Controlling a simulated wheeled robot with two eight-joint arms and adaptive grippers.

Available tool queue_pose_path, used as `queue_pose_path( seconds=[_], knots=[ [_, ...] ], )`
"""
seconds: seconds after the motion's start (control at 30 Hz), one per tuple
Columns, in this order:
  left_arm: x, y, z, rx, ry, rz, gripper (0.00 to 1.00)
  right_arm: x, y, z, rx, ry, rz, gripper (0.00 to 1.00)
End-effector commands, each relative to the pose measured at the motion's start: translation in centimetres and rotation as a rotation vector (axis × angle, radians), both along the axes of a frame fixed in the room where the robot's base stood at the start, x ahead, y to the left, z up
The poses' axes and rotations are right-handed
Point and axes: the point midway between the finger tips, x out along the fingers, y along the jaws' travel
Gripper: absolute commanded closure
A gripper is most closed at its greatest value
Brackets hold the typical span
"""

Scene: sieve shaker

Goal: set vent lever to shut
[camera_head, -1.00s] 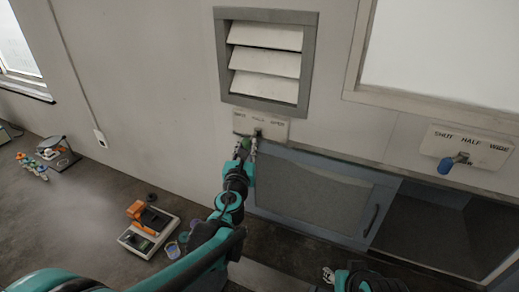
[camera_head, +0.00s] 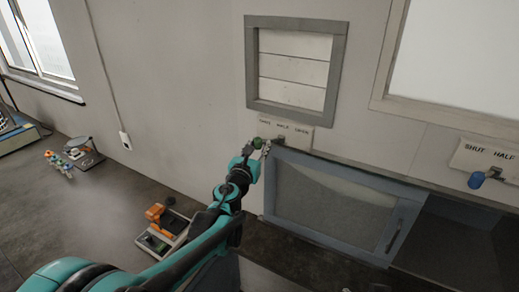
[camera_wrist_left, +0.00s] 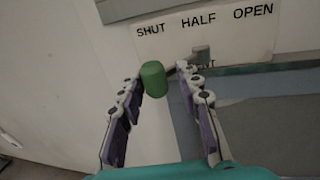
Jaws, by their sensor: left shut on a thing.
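My left gripper (camera_head: 262,148) is shut on the green knob, one finger on each side. The vent (camera_head: 293,68) above has its slats lying flat and closed. Only dark slivers, perhaps my right gripper, show at the bottom edge of the head view, so its jaws cannot be judged.
A second lever with a blue knob (camera_head: 476,180) sits on another marked plate (camera_head: 487,160) at the right. A grey-framed cabinet door (camera_head: 335,200) is below the vent. An orange and white device (camera_head: 165,228) stands on the dark bench (camera_head: 100,215).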

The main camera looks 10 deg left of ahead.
Motion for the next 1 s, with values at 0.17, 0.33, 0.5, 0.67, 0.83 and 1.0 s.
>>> queue_pose_path(
  seconds=[0.17,0.33,0.5,0.67,0.83,1.0],
  knots=[
    [0.77,0.91,0.36,-0.004,0.001,0.0,1.0,0.0,0.0,0.05,0.0,0.0,0.0,0.6],
    [0.79,0.91,0.38,-0.005,0.0,-0.003,1.0,0.0,0.0,0.05,0.0,0.0,0.0,0.6],
    [0.79,0.9,0.39,-0.006,0.0,-0.003,1.0,0.0,0.0,0.06,0.0,0.0,0.0,0.6],
    [0.76,0.83,0.35,-0.005,0.0,-0.004,0.56,0.01,0.0,0.06,0.0,0.0,0.0,0.6],
    [0.67,0.81,0.26,-0.003,0.0,-0.005,0.56,0.01,0.0,0.01,0.0,0.0,0.0,0.6],
    [0.6,0.81,0.21,-0.002,0.0,-0.005,0.56,0.0,0.0,-0.02,0.0,0.0,0.0,0.6]
  ],
)
